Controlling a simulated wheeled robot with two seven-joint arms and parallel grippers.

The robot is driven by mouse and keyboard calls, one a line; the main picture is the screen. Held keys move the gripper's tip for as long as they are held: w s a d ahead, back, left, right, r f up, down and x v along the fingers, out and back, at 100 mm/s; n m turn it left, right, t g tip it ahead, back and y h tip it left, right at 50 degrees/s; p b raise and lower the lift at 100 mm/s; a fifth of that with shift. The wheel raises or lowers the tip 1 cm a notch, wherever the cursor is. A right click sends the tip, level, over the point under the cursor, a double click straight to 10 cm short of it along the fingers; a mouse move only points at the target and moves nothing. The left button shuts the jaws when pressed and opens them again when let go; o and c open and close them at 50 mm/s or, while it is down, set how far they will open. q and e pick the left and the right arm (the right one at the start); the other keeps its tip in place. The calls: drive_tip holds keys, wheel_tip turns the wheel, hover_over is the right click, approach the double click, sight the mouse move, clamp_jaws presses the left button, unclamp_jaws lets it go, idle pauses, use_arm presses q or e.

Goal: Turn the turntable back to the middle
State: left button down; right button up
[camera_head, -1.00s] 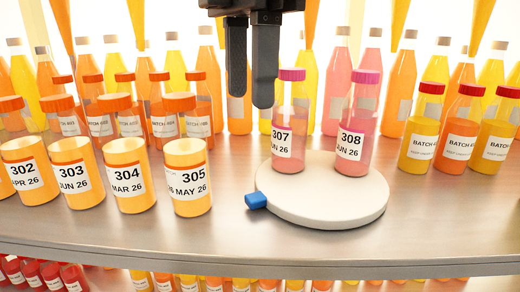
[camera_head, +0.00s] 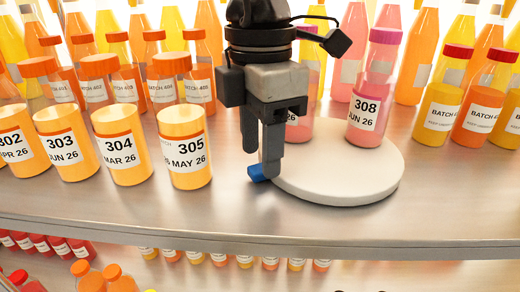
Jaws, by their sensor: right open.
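The turntable (camera_head: 345,178) is a round white disc on the metal shelf, right of the middle. Its blue tab (camera_head: 259,173) sticks out at the disc's left front edge. Two pink bottles stand upright on the disc: bottle 308 (camera_head: 367,118) in clear view and another pink bottle (camera_head: 299,130) mostly hidden behind my right gripper. My right gripper (camera_head: 260,165) points down at the disc's left edge, jaws open. One finger is right at the blue tab; whether they touch I cannot tell. My left gripper is not in view.
Batch bottles (camera_head: 441,110) stand to the right. Taller bottles crowd behind. The shelf front (camera_head: 230,215) is clear.

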drive_tip(key=shift+f, duration=0.9)
drive_tip(key=shift+c, duration=0.3)
clamp_jaws()
